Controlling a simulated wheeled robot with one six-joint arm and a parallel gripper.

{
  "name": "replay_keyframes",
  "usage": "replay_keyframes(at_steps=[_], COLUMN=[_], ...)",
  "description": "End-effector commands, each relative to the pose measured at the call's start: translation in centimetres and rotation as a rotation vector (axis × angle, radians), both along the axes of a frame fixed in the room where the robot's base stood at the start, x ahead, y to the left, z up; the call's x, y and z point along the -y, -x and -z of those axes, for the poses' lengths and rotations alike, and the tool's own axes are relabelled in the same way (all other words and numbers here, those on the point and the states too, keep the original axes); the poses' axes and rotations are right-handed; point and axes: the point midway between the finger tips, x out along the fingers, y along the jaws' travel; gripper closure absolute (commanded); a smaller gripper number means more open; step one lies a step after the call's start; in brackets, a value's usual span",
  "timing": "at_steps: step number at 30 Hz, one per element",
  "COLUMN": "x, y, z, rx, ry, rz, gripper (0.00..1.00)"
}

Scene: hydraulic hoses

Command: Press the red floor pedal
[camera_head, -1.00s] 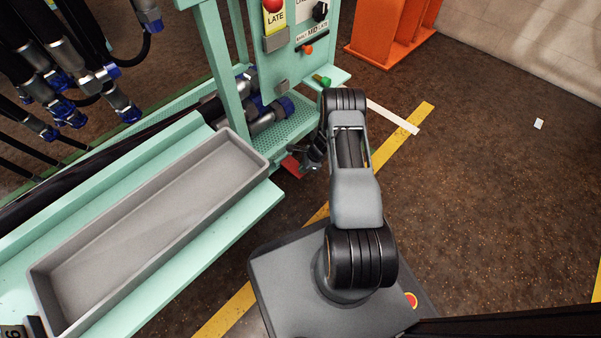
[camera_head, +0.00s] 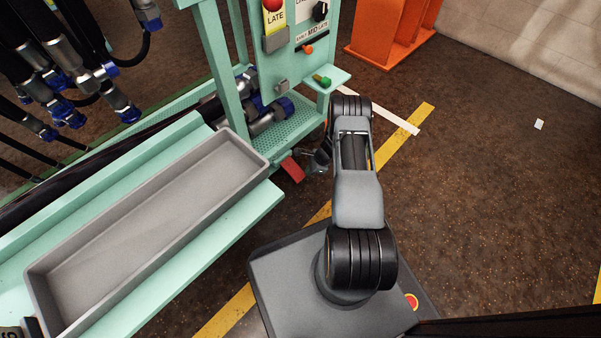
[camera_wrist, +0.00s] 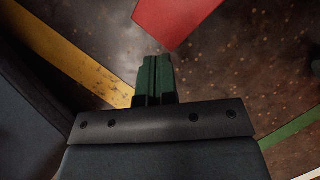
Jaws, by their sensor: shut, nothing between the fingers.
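The red floor pedal (camera_head: 292,169) sticks out near the floor at the foot of the green bench frame. It also shows at the top of the wrist view (camera_wrist: 172,18), cut off by the frame edge. In the wrist view my gripper (camera_wrist: 155,62) has its green fingers together with nothing between them. The fingertips lie just below the pedal in that picture, with a small gap of floor between; I cannot tell the height difference. In the head view my gripper is mostly hidden by the arm, to the right of the pedal.
A grey tray (camera_head: 150,235) lies on the green bench at left. A green panel (camera_head: 297,45) with buttons stands above the pedal. An orange stand (camera_head: 390,30) is at the back.

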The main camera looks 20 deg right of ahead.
Motion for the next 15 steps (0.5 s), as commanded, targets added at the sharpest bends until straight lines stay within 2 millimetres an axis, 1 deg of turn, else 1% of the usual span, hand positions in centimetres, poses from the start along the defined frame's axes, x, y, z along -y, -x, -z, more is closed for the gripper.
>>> replay_keyframes(at_steps=[2,10,13,15], x=[0.3,0.3,0.6,1.0], y=[0.1,0.1,0.2,0.4], z=[-0.1,-0.3,-1.0,-1.9], rx=[-0.001,0.0,0.0,0.0], ry=[-0.001,0.0,0.0,0.0], rz=[0.0,-0.001,0.0,0.0], gripper=[1.0,1.0,1.0,1.0])
